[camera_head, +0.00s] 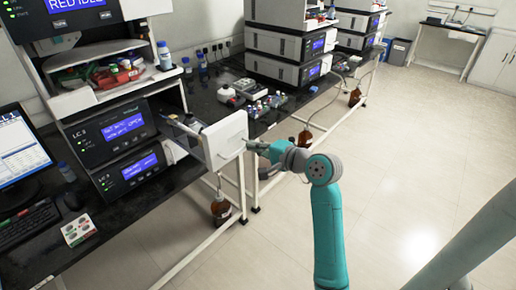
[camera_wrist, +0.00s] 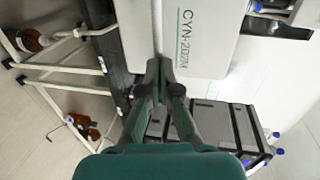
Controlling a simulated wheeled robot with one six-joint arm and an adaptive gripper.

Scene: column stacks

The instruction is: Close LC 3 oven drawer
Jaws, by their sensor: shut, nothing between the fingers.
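The LC 3 oven drawer (camera_head: 225,140) stands pulled out from the instrument stack, its white front jutting past the bench edge. The LC 3 unit (camera_head: 110,130) has a lit blue display.
A monitor (camera_head: 18,152) and keyboard (camera_head: 28,222) stand at the left. Vials and small bottles (camera_head: 265,105) stand on the black bench behind the drawer. The floor (camera_head: 410,150) to the right is clear.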

